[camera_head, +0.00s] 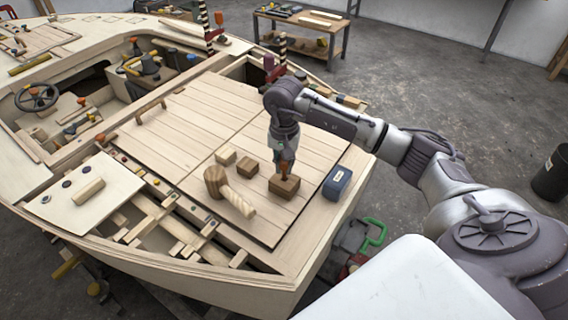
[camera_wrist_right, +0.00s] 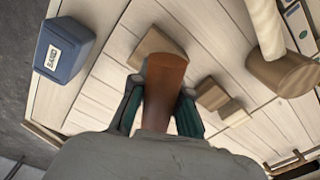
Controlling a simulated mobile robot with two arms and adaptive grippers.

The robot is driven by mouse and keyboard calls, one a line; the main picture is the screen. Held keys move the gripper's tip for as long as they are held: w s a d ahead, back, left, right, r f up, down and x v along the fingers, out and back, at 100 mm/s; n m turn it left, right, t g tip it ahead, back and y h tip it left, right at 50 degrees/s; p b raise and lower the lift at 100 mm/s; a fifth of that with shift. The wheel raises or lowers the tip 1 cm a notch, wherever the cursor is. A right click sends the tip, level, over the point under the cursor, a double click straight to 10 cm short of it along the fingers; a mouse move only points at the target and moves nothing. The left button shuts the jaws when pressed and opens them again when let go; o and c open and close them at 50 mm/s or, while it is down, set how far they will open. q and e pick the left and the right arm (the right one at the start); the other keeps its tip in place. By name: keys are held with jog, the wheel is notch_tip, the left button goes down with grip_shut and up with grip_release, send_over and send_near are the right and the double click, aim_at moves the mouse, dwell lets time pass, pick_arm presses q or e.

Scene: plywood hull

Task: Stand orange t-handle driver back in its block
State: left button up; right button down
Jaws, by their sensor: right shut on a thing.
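My right gripper (camera_head: 285,168) points down over a brown wooden block (camera_head: 284,188) on the hatch planks of the hull. It is shut on the orange t-handle driver (camera_head: 283,165), of which only a small orange part shows in the head view. In the right wrist view the gripper (camera_wrist_right: 160,108) has its fingers on both sides of the driver's orange-brown handle (camera_wrist_right: 163,80). The block (camera_wrist_right: 152,42) shows just beyond the handle. The driver's shank is hidden, so I cannot tell whether it is in the block. My left gripper is out of view.
A wooden mallet (camera_head: 228,190) lies left of the block, with two small wood blocks (camera_head: 247,167) behind it. A blue box (camera_head: 337,182) stands close on the right, also in the right wrist view (camera_wrist_right: 64,48). The rear planks are clear.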

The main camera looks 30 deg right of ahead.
jog(key=shift+f+b, duration=0.75)
jog(key=shift+f, duration=0.15)
jog(key=c, duration=1.1)
grip_release()
jog(key=shift+o, duration=0.2)
notch_tip(320, 180, up, 12)
